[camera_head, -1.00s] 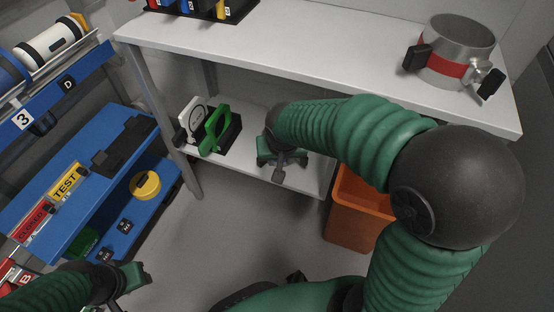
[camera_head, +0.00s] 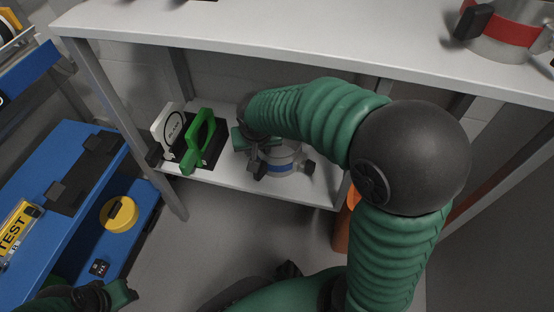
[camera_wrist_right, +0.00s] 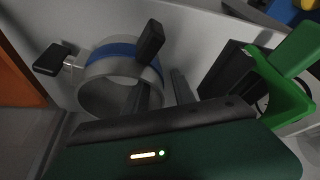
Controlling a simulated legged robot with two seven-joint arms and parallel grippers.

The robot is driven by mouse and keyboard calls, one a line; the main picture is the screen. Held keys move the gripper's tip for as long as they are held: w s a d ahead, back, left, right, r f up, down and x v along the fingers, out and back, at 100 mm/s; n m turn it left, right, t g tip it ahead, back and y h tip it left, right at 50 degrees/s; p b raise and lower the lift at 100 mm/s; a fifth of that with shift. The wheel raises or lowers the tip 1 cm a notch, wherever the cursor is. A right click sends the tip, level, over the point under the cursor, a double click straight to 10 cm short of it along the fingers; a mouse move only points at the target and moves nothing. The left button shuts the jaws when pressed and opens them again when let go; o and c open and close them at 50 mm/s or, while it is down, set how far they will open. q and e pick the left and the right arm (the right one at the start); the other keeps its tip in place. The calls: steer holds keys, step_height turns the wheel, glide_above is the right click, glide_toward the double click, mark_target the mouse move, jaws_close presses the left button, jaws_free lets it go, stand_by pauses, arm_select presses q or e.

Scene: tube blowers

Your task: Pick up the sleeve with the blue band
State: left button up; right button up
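The sleeve with the blue band (camera_head: 283,167) is a metal ring with black handles, standing on the lower shelf. My right arm reaches down to it, and my right gripper (camera_head: 261,150) is at its left side, partly hiding it. In the right wrist view the sleeve (camera_wrist_right: 112,50) shows its open end. My right gripper (camera_wrist_right: 163,88) has its two dark fingers apart there, one over the ring's opening and one outside, near the wall. Contact cannot be told. My left gripper (camera_head: 122,292) is low at the left, away from the sleeve; its opening is unclear.
A green-handled item (camera_head: 200,140) and a white panel (camera_head: 167,127) stand left of the sleeve on the lower shelf (camera_head: 225,180). A red-banded sleeve (camera_head: 505,28) is on the upper table (camera_head: 300,35). An orange bin (camera_head: 345,222) is at the right below.

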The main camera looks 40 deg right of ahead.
steer(key=b+x, duration=0.1)
steer(key=x, duration=0.2)
steer(key=shift+s, duration=0.1)
steer(key=shift+r, duration=0.15)
jaws_close()
stand_by(1.0)
